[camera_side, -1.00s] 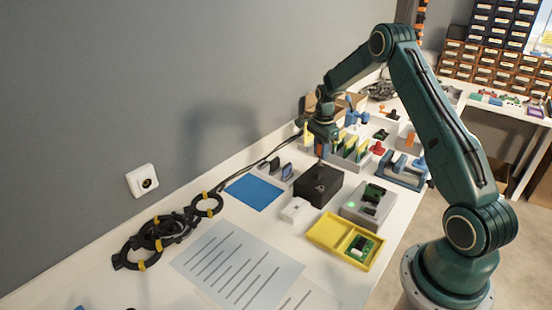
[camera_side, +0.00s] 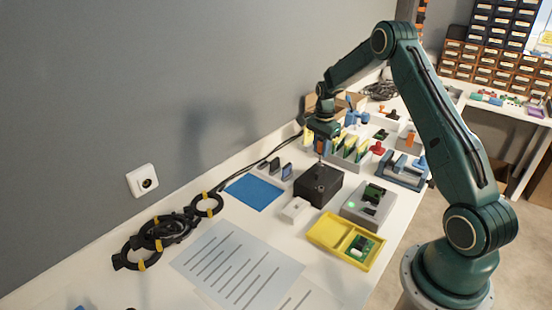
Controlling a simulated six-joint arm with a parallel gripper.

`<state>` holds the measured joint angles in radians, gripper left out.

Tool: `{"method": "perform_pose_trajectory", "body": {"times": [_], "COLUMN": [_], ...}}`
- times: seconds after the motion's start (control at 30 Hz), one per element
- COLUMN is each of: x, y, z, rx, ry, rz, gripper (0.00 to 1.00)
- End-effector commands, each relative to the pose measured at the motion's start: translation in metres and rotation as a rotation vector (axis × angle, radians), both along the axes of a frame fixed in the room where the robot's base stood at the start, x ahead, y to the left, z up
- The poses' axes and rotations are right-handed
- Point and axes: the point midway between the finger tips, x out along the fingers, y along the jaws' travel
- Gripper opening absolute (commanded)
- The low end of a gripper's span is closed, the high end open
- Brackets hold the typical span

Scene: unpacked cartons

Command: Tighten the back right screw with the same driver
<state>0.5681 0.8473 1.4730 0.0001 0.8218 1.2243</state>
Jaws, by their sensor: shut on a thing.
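A black box (camera_side: 316,190) stands on the white table, with a small light mark on its top. My gripper (camera_side: 321,144) is above the back part of the box and points down. It is shut on a driver (camera_side: 321,162), whose thin shaft runs down toward the box top. The driver's handle is mostly hidden by the gripper. The screws are too small to make out, so I cannot tell whether the tip touches one.
A grey unit (camera_side: 367,207) with a green light and a yellow tray (camera_side: 345,240) with a green board stand in front right. A white block (camera_side: 296,210) and blue mat (camera_side: 254,192) are at left. A rack of yellow-green boards (camera_side: 350,150) stands close behind right.

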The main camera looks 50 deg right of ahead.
Motion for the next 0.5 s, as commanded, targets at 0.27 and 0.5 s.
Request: {"method": "perform_pose_trajectory", "body": {"times": [0.27, 0.5], "x": [0.0, 0.0], "y": [0.0, 0.0], "z": [0.013, 0.023], "rx": [-0.001, 0.0], "ry": [-0.002, -0.001], "rz": [0.0, 0.0], "gripper": [0.01, 0.01]}}
